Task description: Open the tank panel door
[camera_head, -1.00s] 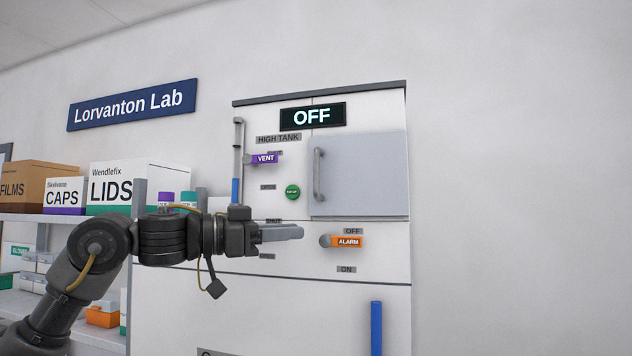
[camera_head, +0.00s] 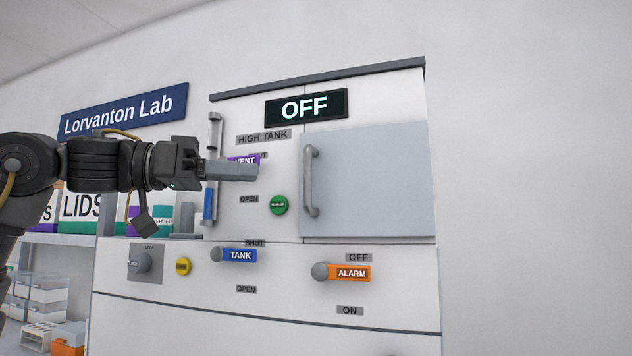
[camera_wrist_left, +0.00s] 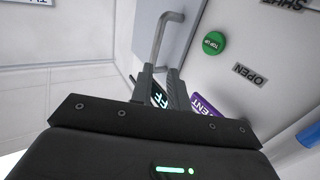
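The tank panel door (camera_head: 375,180) is a pale grey panel at the upper right of the white cabinet. It looks shut, with a vertical grey bar handle (camera_head: 310,180) on its left edge. My left gripper (camera_head: 250,172) is left of the handle, at about its height in the head view, apart from it. It overlaps part of the purple VENT lever (camera_head: 243,160). In the left wrist view the fingers (camera_wrist_left: 163,75) are apart and empty, with the handle (camera_wrist_left: 160,38) beyond their tips. My right gripper is not in view.
Below are a blue TANK lever (camera_head: 238,255), an orange ALARM lever (camera_head: 350,273) and a yellow button (camera_head: 183,267). A green button (camera_head: 279,205) sits left of the handle. A display (camera_head: 306,107) above reads OFF. Shelves with boxes stand left; bare wall lies right.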

